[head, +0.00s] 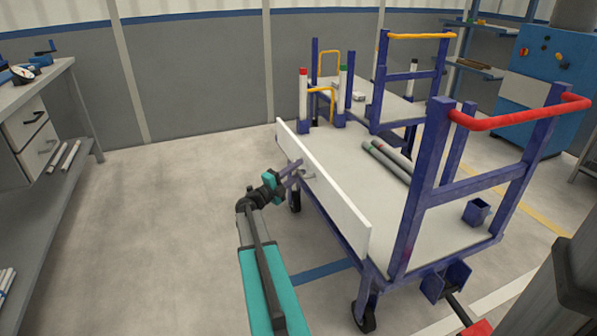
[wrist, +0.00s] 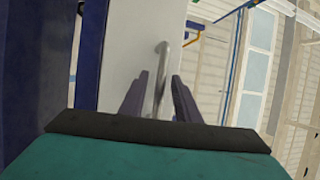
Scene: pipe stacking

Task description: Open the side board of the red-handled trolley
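The red-handled trolley has a red push bar (head: 520,113) on blue posts at the right. Its white side board (head: 335,200) stands upright along the left edge of the deck (head: 425,215). A small grey handle (head: 307,174) is on the board's outer face. My gripper (head: 296,168) is at the board, pointing at this handle. In the wrist view, the curved handle (wrist: 160,78) lies between the two purple fingers of my gripper (wrist: 159,88), against the pale board (wrist: 125,45). The fingers are apart, with a gap on each side of the handle.
Grey pipes (head: 388,160) lie on the deck. A yellow-handled trolley (head: 420,36) stands behind. A workbench (head: 35,95) with pipes on its lower shelf is at the left. The floor (head: 150,220) between bench and trolley is clear.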

